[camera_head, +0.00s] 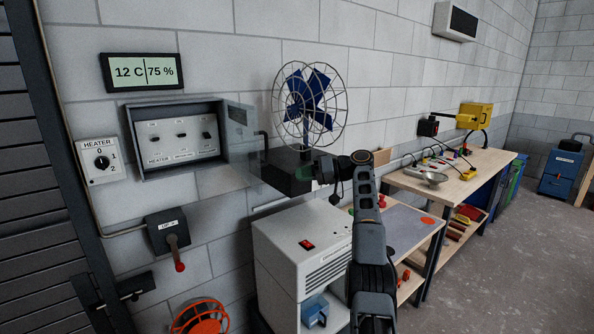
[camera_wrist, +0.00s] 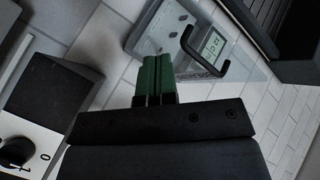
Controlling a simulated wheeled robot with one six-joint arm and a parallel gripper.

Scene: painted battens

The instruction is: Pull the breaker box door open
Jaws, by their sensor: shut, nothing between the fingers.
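The breaker box (camera_head: 134,150) is a grey frame on the brick wall, with several small switches showing inside. Its pale, partly see-through door (camera_head: 236,150) stands open at the box's right side and carries a small grey display. The door's dark handle (camera_head: 262,143) is on its outer edge. In the wrist view, the door (camera_wrist: 178,22) shows with its black handle (camera_wrist: 204,56). My gripper (camera_wrist: 155,64) has green fingertips, which are shut and empty. In that picture they are left of the handle and look apart from it.
A blue-bladed fan (camera_head: 307,102) stands just right of the door on a dark base. A white cabinet (camera_head: 300,250) and a workbench (camera_head: 440,186) stand to the right. A lever switch (camera_head: 168,232) and heater dial (camera_head: 100,161) are on the wall at left.

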